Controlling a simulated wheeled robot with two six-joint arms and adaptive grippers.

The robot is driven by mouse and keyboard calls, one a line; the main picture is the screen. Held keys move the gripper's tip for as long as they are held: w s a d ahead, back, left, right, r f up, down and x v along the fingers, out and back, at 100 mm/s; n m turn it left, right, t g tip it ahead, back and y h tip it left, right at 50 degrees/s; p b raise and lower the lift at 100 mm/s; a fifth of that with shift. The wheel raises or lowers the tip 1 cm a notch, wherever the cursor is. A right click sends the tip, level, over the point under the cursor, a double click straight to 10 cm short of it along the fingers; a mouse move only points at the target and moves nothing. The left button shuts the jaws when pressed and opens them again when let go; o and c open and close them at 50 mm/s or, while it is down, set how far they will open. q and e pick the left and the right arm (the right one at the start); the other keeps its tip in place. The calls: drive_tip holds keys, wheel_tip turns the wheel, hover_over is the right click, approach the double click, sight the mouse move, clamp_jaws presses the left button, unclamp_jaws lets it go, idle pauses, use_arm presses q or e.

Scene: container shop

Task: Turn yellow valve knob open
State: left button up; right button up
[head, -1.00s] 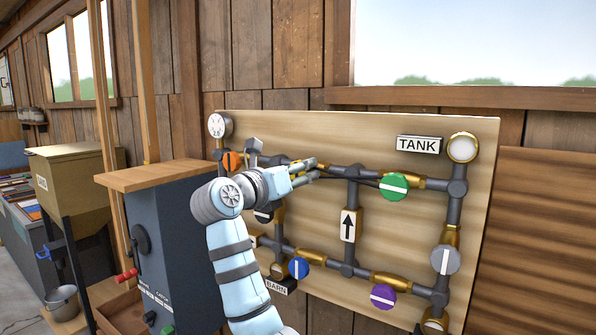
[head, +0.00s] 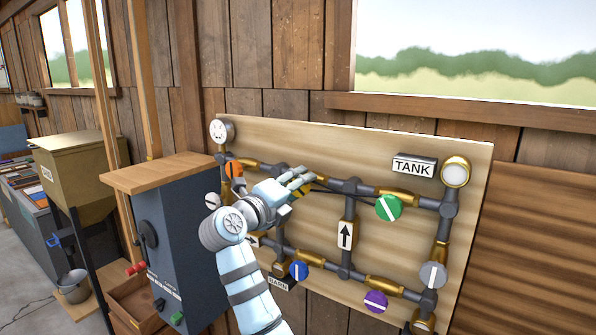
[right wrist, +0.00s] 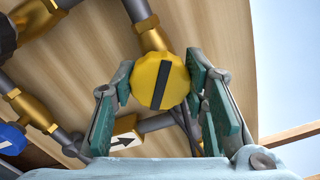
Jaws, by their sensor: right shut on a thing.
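The yellow valve knob (right wrist: 160,83) is round with a dark bar across its face. In the right wrist view it sits between the two fingers of my right gripper (right wrist: 162,82), which is shut on it. The bar slants at an angle to the brass pipe (right wrist: 152,40) behind it. In the head view my right gripper (head: 300,185) is at the upper pipe run of the board, and only a sliver of yellow shows at its fingers. The rest of the knob is hidden there. My left gripper is not in view.
The wooden board (head: 330,137) carries an orange knob (head: 234,169), a green knob (head: 388,208), a blue knob (head: 299,270), a purple knob (head: 375,301) and a grey knob (head: 432,275). A TANK sign (head: 414,167) is at upper right. A dark cabinet (head: 180,235) stands left of the board.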

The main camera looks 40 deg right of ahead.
drive_tip(key=n+p, duration=0.1)
drive_tip(key=n, duration=0.1)
drive_tip(key=shift+r+n+p, duration=0.15)
drive_tip(key=shift+n+p, duration=0.25)
drive_tip(key=shift+n, duration=2)
drive_tip(key=o, duration=1.2)
drive_tip(key=shift+a+f, duration=0.1)
drive_tip(key=shift+f, duration=0.1)
drive_tip(key=v, duration=1.2)
